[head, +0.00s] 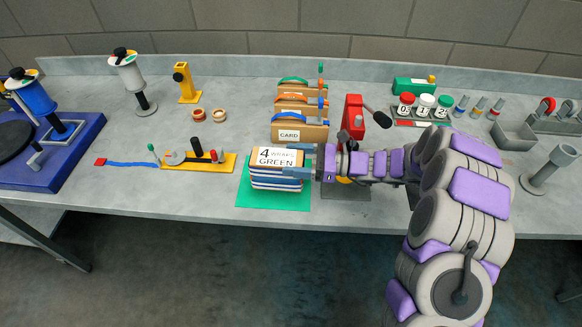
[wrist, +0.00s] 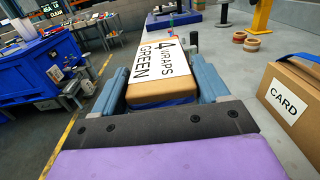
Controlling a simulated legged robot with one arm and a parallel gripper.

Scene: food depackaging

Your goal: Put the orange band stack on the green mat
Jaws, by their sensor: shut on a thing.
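A stack of flat packs (head: 276,170) has a tan top, a label reading "4 WRAPS GREEN", and white and dark blue layered sides. It is over the green mat (head: 275,201) near the table's front edge; I cannot tell whether it touches the mat. My gripper (head: 304,162) reaches in from the right and is shut on this stack. In the wrist view, the stack (wrist: 160,85) lies between the two blue-grey fingers. No orange band is clear on it, and its lower sides are mostly hidden there.
Tan boxes (head: 299,133) stand behind the mat, the front one marked CARD. A red press (head: 353,117) is close behind my arm. A yellow tool board (head: 205,163) lies left of the mat. The table between board and mat is clear.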

